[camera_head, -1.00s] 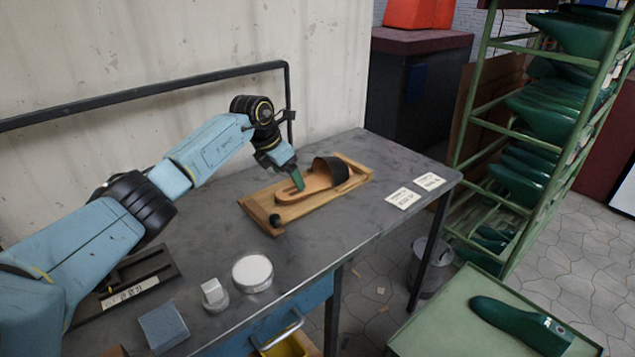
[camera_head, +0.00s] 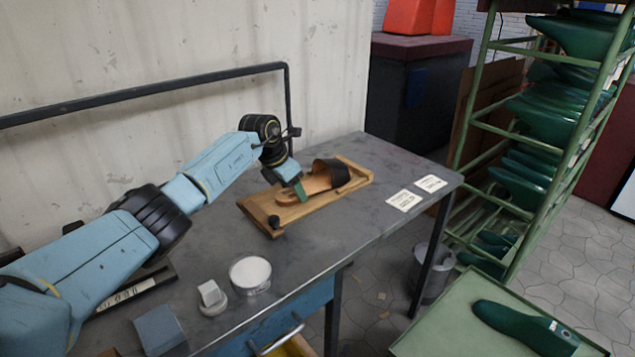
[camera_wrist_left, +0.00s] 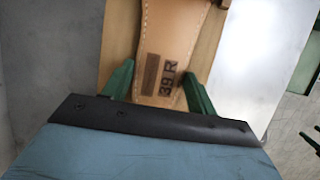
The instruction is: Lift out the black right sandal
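The black right sandal (camera_head: 338,173) has a tan footbed and a wide black strap. It lies on a wooden board (camera_head: 262,212) on the grey workbench. In the left wrist view its footbed (camera_wrist_left: 172,45) is stamped "39 R". My left gripper (camera_head: 301,193) is down at the heel end of the sandal. In the left wrist view its two green fingers (camera_wrist_left: 157,82) are apart, one on each side of the narrow footbed end. I cannot tell whether they touch the sole. My right gripper is in no view.
The workbench (camera_head: 330,235) carries a white round tin (camera_head: 250,274), a small white block (camera_head: 210,295), a grey-blue block (camera_head: 160,330) and two paper labels (camera_head: 404,200). A green rack (camera_head: 500,130) stands at right. A green tray (camera_head: 440,320) holds a dark green shoe last (camera_head: 520,325).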

